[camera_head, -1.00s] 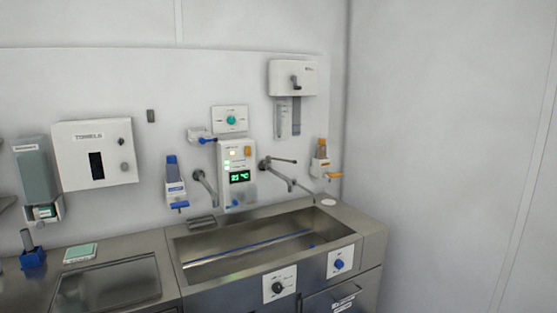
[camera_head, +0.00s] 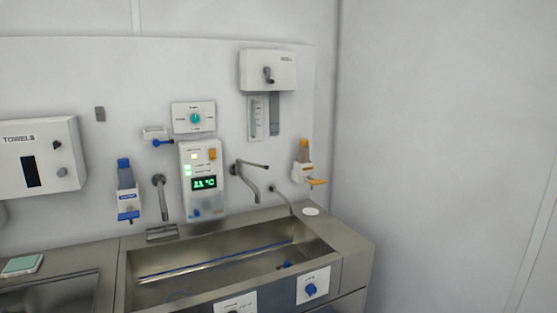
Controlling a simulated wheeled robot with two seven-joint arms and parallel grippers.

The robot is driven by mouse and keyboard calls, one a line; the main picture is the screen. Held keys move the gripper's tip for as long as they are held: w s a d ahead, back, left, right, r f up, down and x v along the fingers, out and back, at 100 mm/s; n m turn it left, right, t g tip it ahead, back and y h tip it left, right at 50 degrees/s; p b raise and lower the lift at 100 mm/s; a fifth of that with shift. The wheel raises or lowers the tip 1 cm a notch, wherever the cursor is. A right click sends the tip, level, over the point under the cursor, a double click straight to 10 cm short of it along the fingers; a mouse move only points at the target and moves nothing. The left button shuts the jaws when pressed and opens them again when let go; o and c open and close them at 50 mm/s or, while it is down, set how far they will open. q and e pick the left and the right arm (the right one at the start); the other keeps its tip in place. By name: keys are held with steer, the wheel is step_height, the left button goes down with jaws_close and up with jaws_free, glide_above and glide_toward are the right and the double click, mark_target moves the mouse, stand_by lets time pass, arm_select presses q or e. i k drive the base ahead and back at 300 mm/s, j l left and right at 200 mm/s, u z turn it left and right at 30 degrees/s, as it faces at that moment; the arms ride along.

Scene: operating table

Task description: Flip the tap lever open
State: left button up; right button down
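A grey wall tap (camera_head: 246,180) is mounted above the right part of the steel trough sink (camera_head: 130,283). A long thin tap lever (camera_head: 256,165) reaches out to the right from the top of its body, and its spout slants down below. A second grey spout (camera_head: 161,198) hangs on the wall left of the display panel. A smaller thin spout (camera_head: 283,196) sits at the right end of the trough. I cannot tell whether water runs. Neither of my grippers is in view.
A control panel (camera_head: 188,169) with a green display is on the wall between the taps. Blue (camera_head: 128,200) and orange (camera_head: 303,169) dispensers flank them. A towel box (camera_head: 68,155) hangs at left. Knob plates (camera_head: 313,287) are on the sink front. The right wall is bare.

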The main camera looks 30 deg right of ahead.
mark_target(239, 162)
steer(key=i+l+u, duration=0.1)
steer(key=l, duration=0.45)
steer(key=i+l+u, duration=0.15)
steer(key=l, duration=0.4)
steer(key=i+l+u, duration=0.1)
steer(key=l, duration=0.45)
steer(key=i+l+u, duration=0.1)
steer(key=l, duration=0.45)
steer(key=i+l+u, duration=0.15)
steer(key=l, duration=0.45)
